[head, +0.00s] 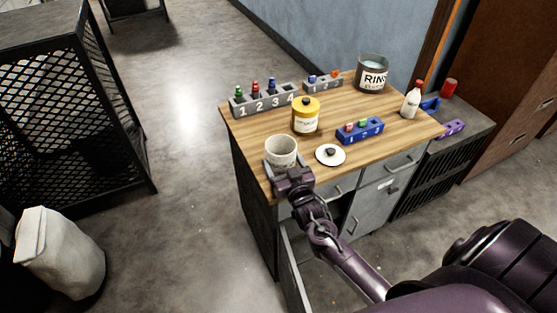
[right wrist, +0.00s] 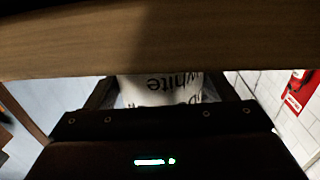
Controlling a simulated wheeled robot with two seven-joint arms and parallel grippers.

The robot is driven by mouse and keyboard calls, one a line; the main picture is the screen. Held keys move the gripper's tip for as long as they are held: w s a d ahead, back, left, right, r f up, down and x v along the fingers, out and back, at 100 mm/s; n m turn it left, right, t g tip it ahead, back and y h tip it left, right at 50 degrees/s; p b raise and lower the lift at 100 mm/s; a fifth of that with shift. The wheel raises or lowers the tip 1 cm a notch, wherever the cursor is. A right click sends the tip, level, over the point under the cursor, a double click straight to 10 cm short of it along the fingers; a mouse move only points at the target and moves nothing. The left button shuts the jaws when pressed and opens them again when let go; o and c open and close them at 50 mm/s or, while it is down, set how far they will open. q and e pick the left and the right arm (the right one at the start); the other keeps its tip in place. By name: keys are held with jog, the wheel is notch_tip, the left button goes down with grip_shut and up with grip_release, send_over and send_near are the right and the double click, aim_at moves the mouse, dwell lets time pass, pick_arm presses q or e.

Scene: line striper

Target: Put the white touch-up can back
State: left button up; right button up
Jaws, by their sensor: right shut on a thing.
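The white touch-up can (head: 281,148) is an open-topped pale can at the near left corner of the wooden workbench (head: 240,122). My right gripper (head: 285,165) is shut on it from the near side, one finger on each flank. In the right wrist view the can (right wrist: 160,90) shows upside-down lettering reading "white" between the fingers. Whether its base touches the bench I cannot tell. A white lid with a dark knob (head: 330,155) lies on the bench to the can's right. My left gripper is not in view.
A yellow can (head: 306,116) stands behind the held can. A grey numbered rack (head: 265,102), a smaller rack (head: 323,84), a RINSE pot (head: 373,74), a red-capped bottle (head: 411,101) and a blue holder (head: 360,131) share the bench. A drawer or door below stands open.

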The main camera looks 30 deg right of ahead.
aim_at(276, 150)
jog(key=w, duration=0.1)
jog(key=w+b, duration=0.2)
jog(key=w, duration=0.1)
jog(key=shift+d, duration=0.25)
jog(key=shift+s+f+b, duration=0.1)
jog(key=shift+f+b, duration=0.25)
jog(key=shift+b, duration=0.05)
jog(key=shift+r, duration=0.15)
jog(key=shift+s, duration=0.15)
jog(key=o, duration=1.3)
jog(key=shift+c, duration=0.2)
